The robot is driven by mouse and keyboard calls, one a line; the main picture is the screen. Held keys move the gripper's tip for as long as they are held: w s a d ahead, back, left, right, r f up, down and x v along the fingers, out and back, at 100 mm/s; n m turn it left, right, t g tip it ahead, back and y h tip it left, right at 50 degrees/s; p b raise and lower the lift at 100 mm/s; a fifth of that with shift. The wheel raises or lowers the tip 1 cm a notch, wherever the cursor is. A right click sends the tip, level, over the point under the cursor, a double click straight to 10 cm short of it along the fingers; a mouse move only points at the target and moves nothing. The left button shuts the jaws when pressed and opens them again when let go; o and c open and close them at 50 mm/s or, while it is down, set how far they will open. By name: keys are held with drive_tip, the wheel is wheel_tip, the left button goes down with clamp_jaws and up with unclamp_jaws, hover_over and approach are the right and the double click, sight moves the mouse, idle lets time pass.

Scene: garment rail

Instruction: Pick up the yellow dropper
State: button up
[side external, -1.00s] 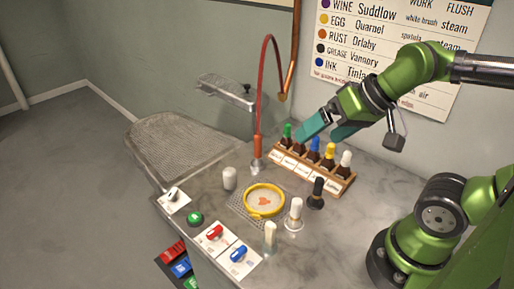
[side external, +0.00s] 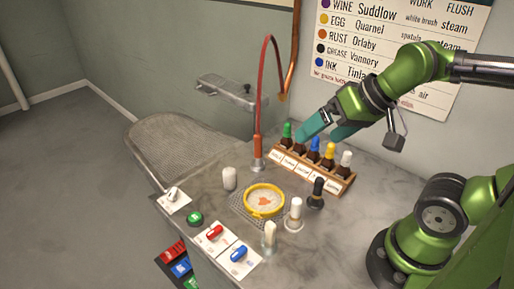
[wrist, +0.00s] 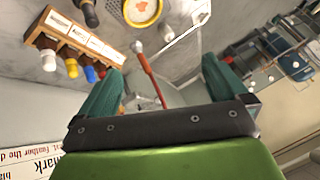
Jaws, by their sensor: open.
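The yellow-capped dropper bottle (side external: 328,153) stands in a wooden rack (side external: 318,178) on the grey counter, between a blue-capped bottle (side external: 314,149) and a white-capped bottle (side external: 344,163). In the wrist view, the yellow cap (wrist: 71,68) is at upper left, outside the left finger. My gripper (side external: 327,130) is open and empty, with its teal fingers above and behind the rack. In the wrist view, nothing lies between the fingers of my gripper (wrist: 160,85) at their tips; a red hose is seen beyond them.
A green-capped bottle (side external: 287,133) stands at the rack's left end; a finger partly covers the bottle beside it. The red hose (side external: 258,95) rises left of the rack. A yellow hoop (side external: 264,201), a black-capped bottle (side external: 316,194) and white containers stand in front.

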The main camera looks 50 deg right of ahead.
drive_tip(key=c, duration=0.8)
drive_tip(key=m+g+h, duration=0.1)
drive_tip(key=g+h, duration=0.1)
drive_tip(key=g, duration=0.5)
hover_over(331, 146)
drive_tip(key=d, duration=0.2)
drive_tip(key=f, duration=1.2)
drive_tip(key=shift+w+a, duration=0.25)
drive_tip(key=shift+w, duration=0.05)
drive_tip(key=shift+s+a+f, duration=0.1)
drive_tip(key=shift+f, duration=1.2)
drive_tip(key=shift+a+f, duration=0.1)
drive_tip(key=shift+f, duration=1.2)
